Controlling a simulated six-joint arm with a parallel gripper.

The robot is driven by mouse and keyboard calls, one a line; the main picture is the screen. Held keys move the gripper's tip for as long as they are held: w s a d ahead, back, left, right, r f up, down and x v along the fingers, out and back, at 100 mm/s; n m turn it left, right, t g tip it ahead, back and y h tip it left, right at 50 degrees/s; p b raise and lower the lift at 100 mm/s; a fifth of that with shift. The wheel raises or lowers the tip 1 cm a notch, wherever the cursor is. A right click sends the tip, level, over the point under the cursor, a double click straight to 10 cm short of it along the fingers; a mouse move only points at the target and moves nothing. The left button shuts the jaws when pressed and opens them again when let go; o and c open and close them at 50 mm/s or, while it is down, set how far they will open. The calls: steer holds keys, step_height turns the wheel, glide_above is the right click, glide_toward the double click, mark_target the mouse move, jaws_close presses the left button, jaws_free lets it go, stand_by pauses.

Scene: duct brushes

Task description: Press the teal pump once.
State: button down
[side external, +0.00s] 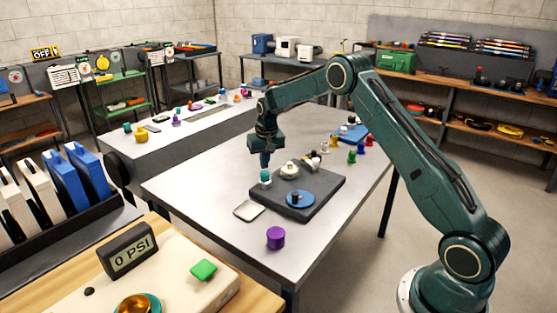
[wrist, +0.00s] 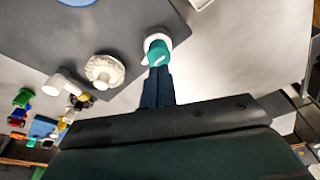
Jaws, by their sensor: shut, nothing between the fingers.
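The teal pump (side external: 265,175) has a teal top on a white base and stands at the left part of a dark grey mat (side external: 325,206) on the table. In the wrist view the teal pump (wrist: 159,52) shows just beyond my fingertips. My gripper (side external: 265,164) points down with its fingers together and nothing between them. The fingertips (wrist: 157,72) are right over or at the teal top. I cannot tell whether they touch it.
On the mat are a cream ribbed knob (side external: 289,168) and a blue disc (side external: 300,199) with a dark knob. A purple cylinder (side external: 275,237) and a small pale tray (side external: 248,211) are in front. A display (side external: 128,249) reads 0 PSI. Several small coloured pieces stand at the back right.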

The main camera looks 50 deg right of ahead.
steer(key=shift+f, duration=0.75)
steer(key=shift+f, duration=0.65)
steer(key=shift+r, duration=0.9)
steer(key=shift+r, duration=2.9)
